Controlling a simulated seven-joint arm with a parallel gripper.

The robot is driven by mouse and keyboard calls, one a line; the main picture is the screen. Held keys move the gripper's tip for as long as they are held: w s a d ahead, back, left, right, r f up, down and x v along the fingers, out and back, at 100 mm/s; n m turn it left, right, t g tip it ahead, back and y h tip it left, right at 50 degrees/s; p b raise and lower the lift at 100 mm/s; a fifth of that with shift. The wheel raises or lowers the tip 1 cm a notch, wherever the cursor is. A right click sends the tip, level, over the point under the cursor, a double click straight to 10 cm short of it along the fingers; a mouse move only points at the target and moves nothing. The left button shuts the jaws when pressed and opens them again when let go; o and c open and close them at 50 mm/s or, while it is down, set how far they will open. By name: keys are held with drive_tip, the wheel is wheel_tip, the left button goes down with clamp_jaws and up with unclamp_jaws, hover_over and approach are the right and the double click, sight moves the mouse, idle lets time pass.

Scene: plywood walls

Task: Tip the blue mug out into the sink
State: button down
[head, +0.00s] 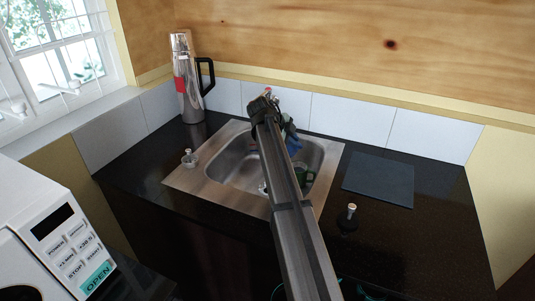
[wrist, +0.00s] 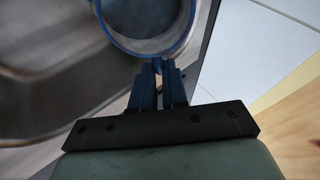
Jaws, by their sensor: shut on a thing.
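The blue mug (wrist: 187,42) is at the top of the wrist view, its blue rim around a pale grey inside, cut off by the picture's edge. My gripper (wrist: 158,68) is shut on the mug at its near side, where the blue fingers meet; the exact grip is hard to see. In the head view my arm reaches over the steel sink (head: 185,182), and a small blue patch shows beside it, too small to tell as mug or fingers. The sink basin also shows left of the mug in the wrist view (wrist: 50,90). The mug's tilt and contents are unclear.
A steel flask (head: 188,85) with a black handle stands behind the sink at left. A dark board (head: 378,180) lies to the right. A small dark bottle-like thing (head: 349,215) stands in front. A dark green thing (head: 302,178) shows in the basin. A microwave (head: 60,245) is at near left.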

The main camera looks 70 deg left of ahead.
drive_tip(key=shift+s+d+r+t+y+b, duration=0.1)
drive_tip(key=shift+s+r+t+y+b, duration=0.2)
drive_tip(key=shift+t+b, duration=0.5)
drive_tip(key=shift+s+d+r+t+y+b, duration=0.15)
drive_tip(key=shift+s+t+b, duration=0.25)
drive_tip(key=shift+b, duration=0.8)
drive_tip(key=shift+s+d+r+t+y, duration=0.1)
drive_tip(key=shift+s+r+t+y, duration=0.1)
drive_tip(key=shift+s+t, duration=0.3)
drive_tip(key=shift+s+r+t+y, duration=0.1)
drive_tip(key=shift+s+r+t, duration=0.1)
drive_tip(key=shift+t, duration=0.5)
idle(0.6)
drive_tip(key=shift+s+d+t, duration=0.1)
drive_tip(key=shift+s+t, duration=0.15)
drive_tip(key=shift+t, duration=0.25)
drive_tip(key=shift+s+d+r+t+y, duration=0.15)
drive_tip(key=shift+s+t+y, duration=0.1)
drive_tip(key=shift+s+t, duration=0.2)
drive_tip(key=shift+s+d+t+y, duration=0.1)
drive_tip(key=shift+s+t+y, duration=0.1)
drive_tip(key=shift+s+t, duration=0.25)
idle(0.7)
drive_tip(key=shift+s+d+t, duration=0.15)
drive_tip(key=shift+s+t, duration=0.4)
drive_tip(key=shift+t, duration=0.15)
idle(0.6)
